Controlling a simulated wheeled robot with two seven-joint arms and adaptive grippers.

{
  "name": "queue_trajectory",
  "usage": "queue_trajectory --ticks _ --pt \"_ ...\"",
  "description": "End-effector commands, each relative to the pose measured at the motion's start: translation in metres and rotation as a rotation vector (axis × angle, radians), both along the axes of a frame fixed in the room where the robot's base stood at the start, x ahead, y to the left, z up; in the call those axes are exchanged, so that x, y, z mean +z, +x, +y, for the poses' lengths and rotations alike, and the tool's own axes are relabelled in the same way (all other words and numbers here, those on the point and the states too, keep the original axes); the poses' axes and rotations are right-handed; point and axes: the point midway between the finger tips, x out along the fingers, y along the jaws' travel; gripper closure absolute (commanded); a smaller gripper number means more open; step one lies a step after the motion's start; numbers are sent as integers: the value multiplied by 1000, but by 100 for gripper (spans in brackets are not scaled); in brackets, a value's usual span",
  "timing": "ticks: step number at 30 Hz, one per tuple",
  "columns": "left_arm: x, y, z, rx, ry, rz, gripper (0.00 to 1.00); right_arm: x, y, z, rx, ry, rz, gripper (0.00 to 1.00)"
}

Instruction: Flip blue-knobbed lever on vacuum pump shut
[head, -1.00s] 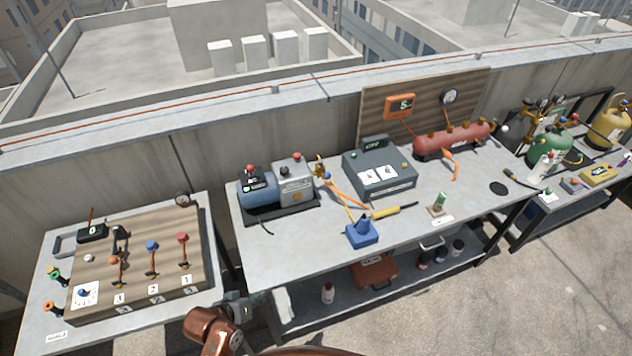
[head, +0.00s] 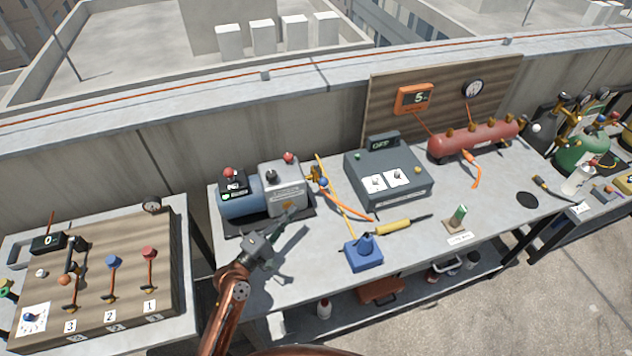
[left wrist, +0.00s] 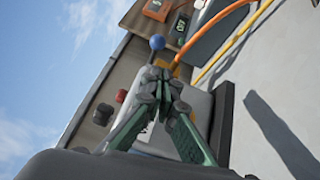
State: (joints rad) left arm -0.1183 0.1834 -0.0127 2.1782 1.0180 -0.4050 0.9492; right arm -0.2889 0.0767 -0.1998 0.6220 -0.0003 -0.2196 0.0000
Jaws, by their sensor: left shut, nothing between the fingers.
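The vacuum pump (head: 280,192), a blue motor and a grey housing on a dark base, stands at the left of the middle bench. A brass valve (head: 314,173) sits at its right side, with the blue knob (head: 323,182) of its lever beside it. The blue knob (left wrist: 157,42) also shows in the left wrist view, just beyond my fingertips and apart from them. My left gripper (head: 296,214) is shut and empty, in front of the pump and left of the knob; its closed fingers (left wrist: 158,82) show in the left wrist view. The lever's arm is hard to make out. My right gripper is out of view.
A grey recovery unit (head: 388,180) stands right of the pump, with yellow and orange hoses between. A blue device (head: 363,252) and a yellow tool (head: 395,227) lie in front. A wooden board (head: 100,285) with several levers, one blue-knobbed, is on the left table.

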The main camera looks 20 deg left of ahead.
Motion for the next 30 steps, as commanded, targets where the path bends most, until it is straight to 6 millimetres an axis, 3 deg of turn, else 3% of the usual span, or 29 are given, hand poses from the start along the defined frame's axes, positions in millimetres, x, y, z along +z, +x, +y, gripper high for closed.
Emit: queue_trajectory --ticks 5,14,30 --pt "2 1 4 7 -27 -6 100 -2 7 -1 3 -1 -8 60" --pt "4 5 3 11 -26 -6 100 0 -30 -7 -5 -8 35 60" --pt "14 83 -29 7 -24 -6 100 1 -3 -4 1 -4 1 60"
